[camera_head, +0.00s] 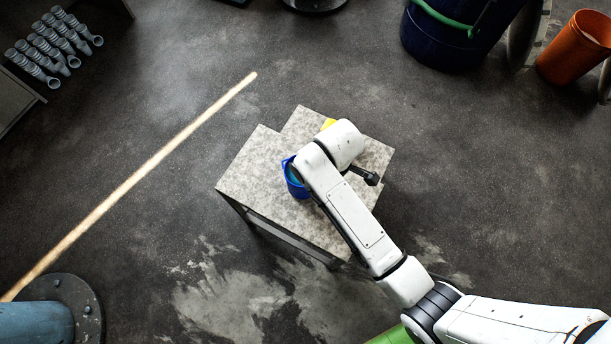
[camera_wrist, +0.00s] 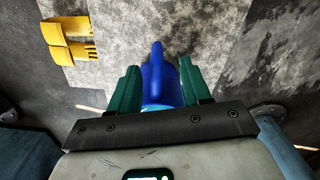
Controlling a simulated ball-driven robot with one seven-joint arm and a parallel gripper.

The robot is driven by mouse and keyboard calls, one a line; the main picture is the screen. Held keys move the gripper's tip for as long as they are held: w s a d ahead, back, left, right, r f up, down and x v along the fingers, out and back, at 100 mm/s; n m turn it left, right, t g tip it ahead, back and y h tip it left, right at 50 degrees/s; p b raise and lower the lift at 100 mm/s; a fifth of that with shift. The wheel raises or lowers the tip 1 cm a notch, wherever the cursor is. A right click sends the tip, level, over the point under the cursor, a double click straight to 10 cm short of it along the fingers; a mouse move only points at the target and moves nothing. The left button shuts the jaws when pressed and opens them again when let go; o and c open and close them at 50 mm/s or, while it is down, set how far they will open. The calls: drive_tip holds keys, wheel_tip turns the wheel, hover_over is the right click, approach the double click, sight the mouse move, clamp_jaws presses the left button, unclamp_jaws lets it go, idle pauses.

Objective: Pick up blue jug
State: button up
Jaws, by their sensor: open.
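The blue jug (camera_head: 289,180) stands on a speckled grey table (camera_head: 250,170), partly hidden by my arm in the head view. In the wrist view the blue jug (camera_wrist: 157,78) is between the two green fingers of my gripper (camera_wrist: 158,85), with its narrow blue handle pointing up the picture. The fingers are apart, one on each side of the jug. I cannot tell whether either finger touches it. The lower part of the jug is hidden behind the dark gripper body.
A yellow object (camera_wrist: 68,38) lies on the table left of the jug; a bit of it (camera_head: 328,124) shows beside my arm. A dark blue bucket (camera_head: 440,40) and an orange bucket (camera_head: 575,50) stand at the upper right. Open floor surrounds the table.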

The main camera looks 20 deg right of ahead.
drive_tip(key=shift+d+f+b, duration=0.2)
drive_tip(key=shift+f+b, duration=0.15)
drive_tip(key=shift+f, duration=1.15)
drive_tip(key=shift+d+f+b, duration=0.15)
drive_tip(key=shift+f+b, duration=0.2)
drive_tip(key=shift+f, duration=1.1)
drive_tip(key=shift+c, duration=0.3)
drive_tip(key=shift+s, duration=0.1)
clamp_jaws()
